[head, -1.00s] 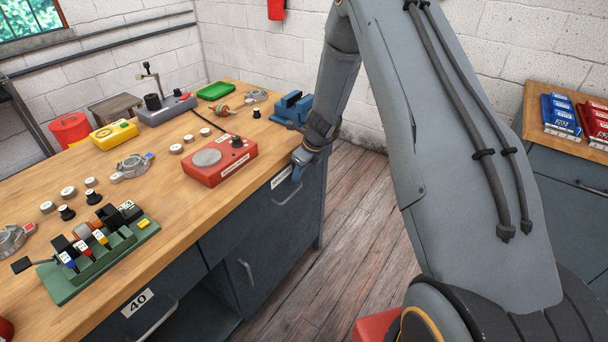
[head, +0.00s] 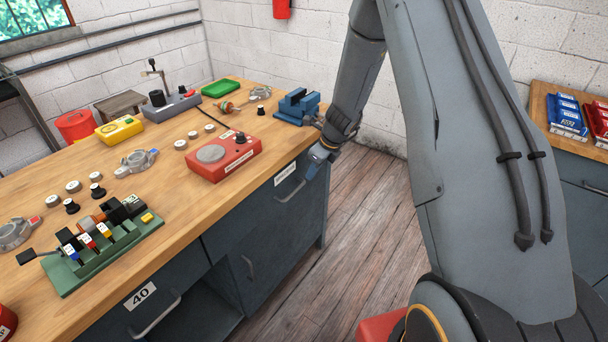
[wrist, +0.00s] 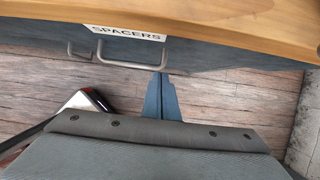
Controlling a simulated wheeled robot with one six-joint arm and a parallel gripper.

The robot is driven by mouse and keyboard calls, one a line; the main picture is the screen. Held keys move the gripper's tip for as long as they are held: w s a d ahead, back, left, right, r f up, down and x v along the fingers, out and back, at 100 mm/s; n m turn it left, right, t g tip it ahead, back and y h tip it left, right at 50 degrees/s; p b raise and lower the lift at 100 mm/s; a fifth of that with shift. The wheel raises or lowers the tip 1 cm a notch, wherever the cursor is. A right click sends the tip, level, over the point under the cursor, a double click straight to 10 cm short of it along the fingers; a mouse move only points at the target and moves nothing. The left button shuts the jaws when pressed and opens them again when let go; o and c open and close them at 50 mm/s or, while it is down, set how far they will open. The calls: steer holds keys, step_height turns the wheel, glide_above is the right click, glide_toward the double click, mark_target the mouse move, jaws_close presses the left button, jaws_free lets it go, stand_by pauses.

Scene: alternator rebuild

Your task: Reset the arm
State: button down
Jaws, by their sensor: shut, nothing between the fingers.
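My arm reaches up and over on the right of the head view, and its forearm hangs down by the bench's right end. My gripper (head: 314,172) is beside the bench's front edge, near the drawer front under the worktop. In the wrist view my gripper (wrist: 160,80) shows its blue-grey fingers together with nothing between them. The fingertips are close to the handle (wrist: 130,62) of the drawer labelled SPACERS (wrist: 125,33). I cannot tell whether they touch it.
The wooden bench (head: 225,215) holds a red tester box (head: 223,156), a blue vise (head: 297,107), a green rack (head: 103,244) and several small parts. A side cabinet (head: 575,150) with blue and red boxes stands at right. Open plank floor (head: 365,215) lies between them.

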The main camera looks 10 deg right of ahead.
steer(key=v, duration=0.8)
steer(key=s+a+r+n+h, duration=0.1)
steer(key=s+r+n, duration=0.2)
steer(key=s+n, duration=0.6)
steer(key=s+a+r+n+g+h, duration=0.1)
steer(key=s+r+n, duration=0.2)
steer(key=s+n, duration=0.6)
steer(key=s+a+r+n+g, duration=0.1)
steer(key=s+a+r+n, duration=0.1)
steer(key=s+n, duration=0.8)
steer(key=shift+s+r+h+b, duration=0.2)
steer(key=shift+r+h+b, duration=0.2)
steer(key=shift+r, duration=0.1)
steer(key=shift+a, duration=0.15)
